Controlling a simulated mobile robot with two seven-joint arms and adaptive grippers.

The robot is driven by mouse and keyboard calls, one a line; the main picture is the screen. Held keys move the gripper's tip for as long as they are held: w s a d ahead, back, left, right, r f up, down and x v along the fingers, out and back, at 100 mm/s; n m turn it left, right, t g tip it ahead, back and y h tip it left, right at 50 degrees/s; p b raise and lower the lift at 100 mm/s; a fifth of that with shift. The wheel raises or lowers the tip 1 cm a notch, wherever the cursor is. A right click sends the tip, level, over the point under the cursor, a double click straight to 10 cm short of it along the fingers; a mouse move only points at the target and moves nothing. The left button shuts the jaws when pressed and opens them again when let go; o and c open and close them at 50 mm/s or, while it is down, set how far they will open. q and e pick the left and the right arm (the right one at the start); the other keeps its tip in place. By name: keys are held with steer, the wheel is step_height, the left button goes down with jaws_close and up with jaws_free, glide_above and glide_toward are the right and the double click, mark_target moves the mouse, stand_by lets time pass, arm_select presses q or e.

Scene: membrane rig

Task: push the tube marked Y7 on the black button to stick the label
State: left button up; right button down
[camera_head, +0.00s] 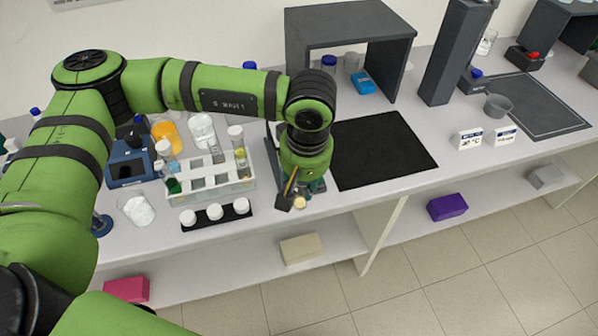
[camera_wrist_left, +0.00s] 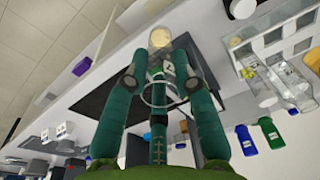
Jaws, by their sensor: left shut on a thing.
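My left gripper (camera_head: 307,186) points down over the bench's front part, left of the black mat. It is shut on a tube, whose cream cap (camera_head: 299,202) shows just below it. In the left wrist view the green fingers (camera_wrist_left: 170,50) close around the clear tube (camera_wrist_left: 167,69), with its pale round cap (camera_wrist_left: 158,35) beyond the fingertips. A small pale label with a dark mark shows on the tube, but I cannot read it. I cannot make out the black button; the gripper and arm cover that area. The right gripper is not in view.
A white rack (camera_head: 232,188) with tubes and a black strip with white-capped vials (camera_head: 215,213) stand to the left. The black mat (camera_head: 382,150) on the right is clear. A grey shelf unit (camera_head: 400,22) stands behind it. A beaker (camera_head: 137,208) sits near the front edge.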

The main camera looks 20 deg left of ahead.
arm_select(q)
steer(key=shift+w+a+f, duration=0.1)
steer(key=shift+w+f, duration=0.05)
steer(key=shift+f, duration=0.4)
steer(key=shift+w+a+f+b, duration=0.15)
steer(key=shift+w+f+b, duration=0.1)
steer(key=shift+f, duration=0.35)
steer(key=shift+w+a+f+b, duration=0.1)
steer(key=shift+w+f+b, duration=0.15)
steer(key=shift+f, duration=0.35)
steer(key=shift+w+a+f, duration=0.1)
steer(key=shift+w+a, duration=0.05)
steer(key=shift+w, duration=0.05)
steer(key=shift+w+a+b, duration=0.55)
steer(key=shift+w+a, duration=0.1)
steer(key=shift+w, duration=0.35)
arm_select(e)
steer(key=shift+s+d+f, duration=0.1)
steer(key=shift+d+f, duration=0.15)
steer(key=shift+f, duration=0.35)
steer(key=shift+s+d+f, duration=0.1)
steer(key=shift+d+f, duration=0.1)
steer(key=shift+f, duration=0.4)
arm_select(q)
jaws_close()
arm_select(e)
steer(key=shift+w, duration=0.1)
